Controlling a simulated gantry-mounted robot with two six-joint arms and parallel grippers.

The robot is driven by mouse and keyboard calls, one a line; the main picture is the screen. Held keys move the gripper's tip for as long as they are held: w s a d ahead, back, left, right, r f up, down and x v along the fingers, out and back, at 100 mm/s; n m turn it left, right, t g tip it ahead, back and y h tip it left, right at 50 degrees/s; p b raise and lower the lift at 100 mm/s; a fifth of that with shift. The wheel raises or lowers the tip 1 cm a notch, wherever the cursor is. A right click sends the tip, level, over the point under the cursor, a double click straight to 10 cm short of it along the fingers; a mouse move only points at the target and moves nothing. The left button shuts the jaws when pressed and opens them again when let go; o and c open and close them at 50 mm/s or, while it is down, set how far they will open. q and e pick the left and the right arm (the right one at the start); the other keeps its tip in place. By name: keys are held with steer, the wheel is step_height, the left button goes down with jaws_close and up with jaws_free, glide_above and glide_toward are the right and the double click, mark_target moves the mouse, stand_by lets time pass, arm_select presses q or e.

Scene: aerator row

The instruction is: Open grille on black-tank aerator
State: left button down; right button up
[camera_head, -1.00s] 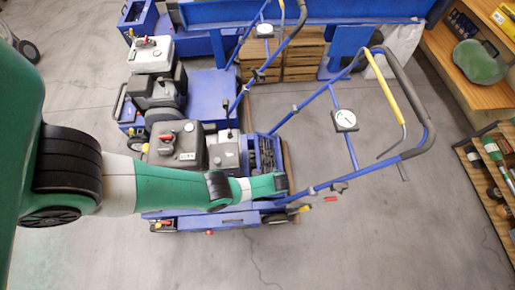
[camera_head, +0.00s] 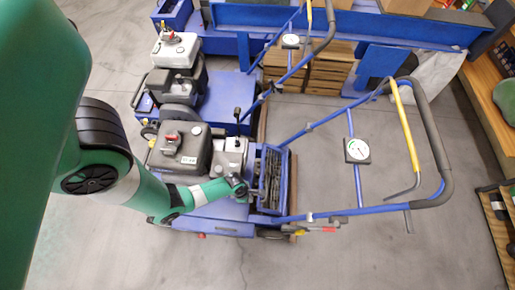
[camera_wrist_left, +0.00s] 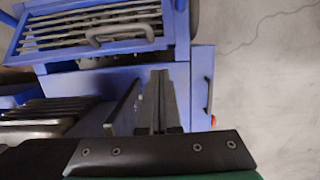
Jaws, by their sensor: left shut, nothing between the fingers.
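The black-tank aerator is the nearer blue machine, with its dark grey tank (camera_head: 180,150) at the middle left of the head view. Its grille (camera_head: 271,180), a blue frame with dark bars, sits at the handlebar end. In the left wrist view the grille (camera_wrist_left: 85,28) shows pale slats and a grey bar handle (camera_wrist_left: 120,33) at upper left; dark parts show below its edge. I cannot tell how far it is raised. My left gripper (camera_head: 243,188) is left of the grille, over the blue deck. In the wrist view its fingers (camera_wrist_left: 158,98) are together, empty, apart from the handle.
A white-tank aerator (camera_head: 176,47) stands behind. The near machine's handlebar (camera_head: 432,140), yellow lever (camera_head: 403,125) and gauge (camera_head: 357,150) reach to the right. Wooden crates (camera_head: 315,78) stand at the back, shelves (camera_head: 490,100) at the right. The floor in front is free.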

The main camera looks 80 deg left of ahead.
step_height(320, 180, down, 8)
steer(key=b, duration=0.8)
steer(key=shift+s, duration=0.4)
steer(key=shift+d+f, duration=0.1)
steer(key=shift+w+r+h, duration=0.25)
steer(key=shift+w+h, duration=0.05)
steer(key=shift+w, duration=0.05)
